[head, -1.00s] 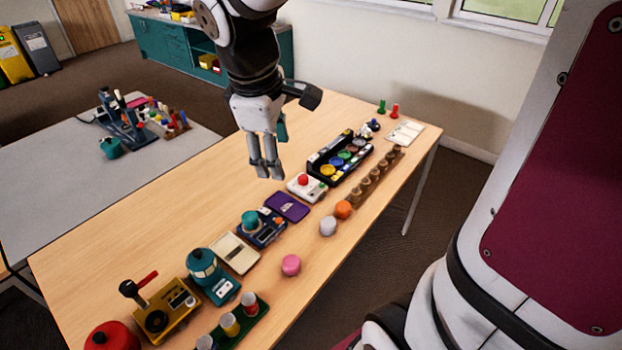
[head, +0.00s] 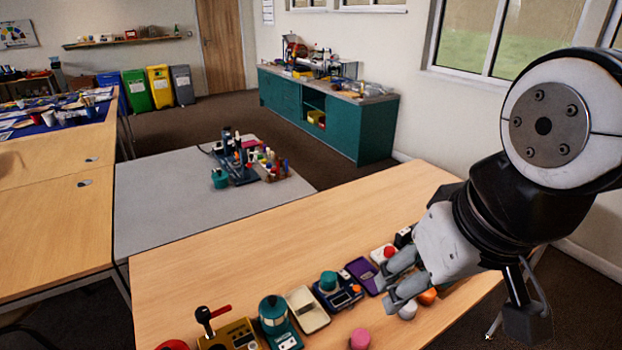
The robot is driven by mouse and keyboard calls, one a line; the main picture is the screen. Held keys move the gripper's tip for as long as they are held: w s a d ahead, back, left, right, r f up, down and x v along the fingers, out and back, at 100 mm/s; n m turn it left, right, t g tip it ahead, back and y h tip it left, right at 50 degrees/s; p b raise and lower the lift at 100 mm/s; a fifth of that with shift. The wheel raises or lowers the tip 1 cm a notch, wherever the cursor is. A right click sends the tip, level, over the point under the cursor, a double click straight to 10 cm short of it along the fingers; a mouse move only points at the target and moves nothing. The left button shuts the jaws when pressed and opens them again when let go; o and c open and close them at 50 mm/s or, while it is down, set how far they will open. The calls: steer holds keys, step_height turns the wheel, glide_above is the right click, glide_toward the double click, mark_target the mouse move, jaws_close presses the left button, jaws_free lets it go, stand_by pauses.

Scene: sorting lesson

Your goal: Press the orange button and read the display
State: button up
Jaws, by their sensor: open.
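An orange round piece (head: 427,297) shows on the wooden table (head: 240,255), partly hidden by my gripper. My gripper (head: 386,287) is at the right, its two fingers apart and empty, pointing left in the picture. I cannot tell its height over the table or whether it touches anything. A blue device (head: 337,291) with a teal dome and a small panel lies left of the fingers. Its panel is too small to read. A teal device (head: 281,322) and a yellow device (head: 230,335) with a lever stand further left.
A white piece (head: 407,311) and a pink piece (head: 360,339) lie near the front. A purple case (head: 362,274) and a red-buttoned box (head: 384,254) are close to the fingers. The table's back left is clear. A grey table (head: 155,200) adjoins it.

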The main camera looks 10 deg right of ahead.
jaws_close()
stand_by(1.3)
